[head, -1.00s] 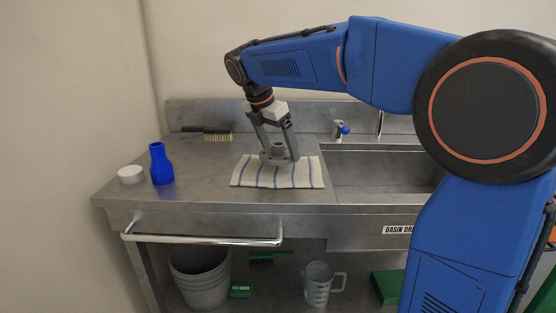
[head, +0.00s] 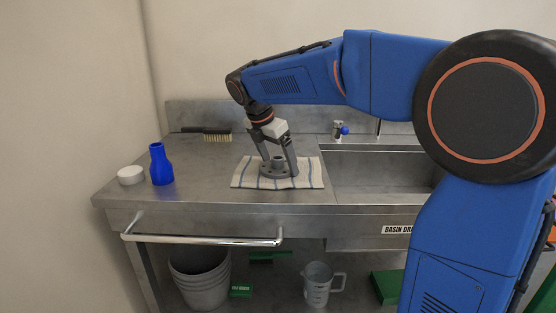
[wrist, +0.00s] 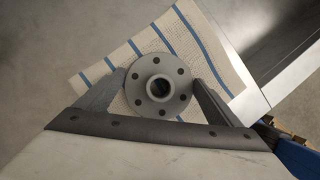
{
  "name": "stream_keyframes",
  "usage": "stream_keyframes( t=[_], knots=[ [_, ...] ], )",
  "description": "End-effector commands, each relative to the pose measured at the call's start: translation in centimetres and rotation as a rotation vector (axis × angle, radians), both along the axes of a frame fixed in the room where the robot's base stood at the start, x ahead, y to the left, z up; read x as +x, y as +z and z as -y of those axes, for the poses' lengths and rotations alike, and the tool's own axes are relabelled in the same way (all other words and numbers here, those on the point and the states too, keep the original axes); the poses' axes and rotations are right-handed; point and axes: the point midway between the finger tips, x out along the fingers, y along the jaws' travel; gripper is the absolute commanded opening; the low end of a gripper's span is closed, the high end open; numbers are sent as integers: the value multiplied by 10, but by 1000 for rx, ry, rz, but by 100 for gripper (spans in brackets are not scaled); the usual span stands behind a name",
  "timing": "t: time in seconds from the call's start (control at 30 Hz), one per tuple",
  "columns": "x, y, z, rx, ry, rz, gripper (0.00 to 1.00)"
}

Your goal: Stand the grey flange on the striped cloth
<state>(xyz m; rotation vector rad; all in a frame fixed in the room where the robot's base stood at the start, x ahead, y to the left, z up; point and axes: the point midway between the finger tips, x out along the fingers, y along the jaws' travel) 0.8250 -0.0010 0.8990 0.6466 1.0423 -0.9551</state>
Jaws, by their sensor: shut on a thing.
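The grey flange (head: 277,170) is a round disc with bolt holes and a raised hub. It sits low at the striped cloth (head: 310,179), over its middle, and looks level; it appears to rest on the cloth. My gripper (head: 279,172) reaches down from above, with a finger on each side of the flange, shut on it. In the wrist view the flange (wrist: 173,103) shows its hub upward between the two fingers, with the cloth (wrist: 146,46) beneath it. The cloth lies flat, white with blue stripes.
A blue bottle (head: 160,164) and a white round lid (head: 131,175) stand on the left of the steel counter (head: 205,182). A brush (head: 214,135) lies at the back. The sink basin (head: 375,172) with a blue-handled tap (head: 340,130) is right of the cloth.

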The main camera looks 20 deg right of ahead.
Motion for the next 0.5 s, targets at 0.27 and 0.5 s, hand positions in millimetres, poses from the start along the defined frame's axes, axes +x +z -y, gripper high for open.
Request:
stream_keyframes(
  t=[0.27,0.5],
  knots=[
    [-1,-15,-1,0,-2,-21,92],
    [-1,-15,-1,2,-4,-22,100]
  ],
)
